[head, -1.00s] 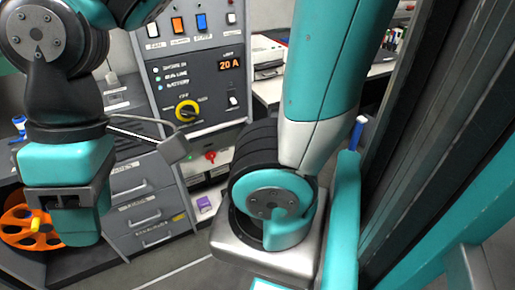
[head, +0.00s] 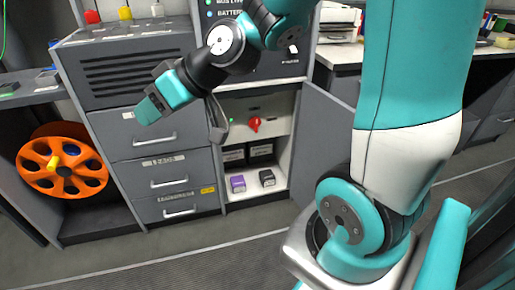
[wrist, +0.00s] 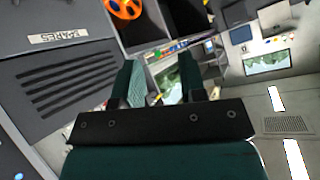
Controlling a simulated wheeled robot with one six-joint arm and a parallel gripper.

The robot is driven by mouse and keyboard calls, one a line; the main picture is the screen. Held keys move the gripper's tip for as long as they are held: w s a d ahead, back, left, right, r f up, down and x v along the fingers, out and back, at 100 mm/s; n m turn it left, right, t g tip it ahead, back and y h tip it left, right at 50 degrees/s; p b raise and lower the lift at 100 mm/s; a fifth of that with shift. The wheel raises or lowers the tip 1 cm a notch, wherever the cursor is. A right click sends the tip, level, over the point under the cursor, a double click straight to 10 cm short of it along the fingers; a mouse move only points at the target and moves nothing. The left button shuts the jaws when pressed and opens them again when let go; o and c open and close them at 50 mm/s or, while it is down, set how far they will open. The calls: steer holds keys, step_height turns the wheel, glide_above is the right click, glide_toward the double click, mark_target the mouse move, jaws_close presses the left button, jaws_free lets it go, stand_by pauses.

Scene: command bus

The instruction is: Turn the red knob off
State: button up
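The red knob (head: 254,124) sits on a pale panel inside an open lower compartment, right of the drawers, in the head view. Its exact angle is too small to read. My gripper (head: 148,109) is in front of the top drawer, left of the knob and well apart from it, pointing down and left. In the wrist view the two fingers of my gripper (wrist: 162,78) stand apart with nothing between them. The knob does not show in the wrist view.
A grey door (head: 325,140) stands open right of the compartment. A purple block (head: 238,183) and a black block (head: 267,178) lie on its floor. An orange reel (head: 62,166) stands left of the drawers (head: 167,172). The floor in front is clear.

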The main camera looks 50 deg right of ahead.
steer(key=w+d+f+m+t+h+b, duration=0.2)
steer(key=w+d+f+m+t+b, duration=0.3)
steer(key=d+f+b, duration=0.7)
steer(key=m+t+h+b, duration=0.2)
steer(key=m+h+b, duration=0.4)
steer(key=h+b, duration=1.1)
glide_toward(257, 124)
steer(key=w+d+y+p, duration=0.1)
steer(key=p, duration=0.6)
steer(key=w+d+r+p, duration=0.1)
steer(key=w+p, duration=0.1)
steer(key=p, duration=0.5)
steer(key=w+d+r+y+p, duration=0.1)
steer(key=w+d+p, duration=0.1)
steer(key=p, duration=0.5)
steer(key=shift+y, duration=0.3)
steer(key=shift+w+d+f+p, duration=0.15)
steer(key=shift+w+d+p, duration=0.15)
steer(key=shift+w+p, duration=0.55)
steer(key=shift+w+d+f+p, duration=0.35)
steer(key=shift+d+p, duration=0.15)
steer(key=shift+p, duration=0.35)
steer(key=shift+c, duration=0.4)
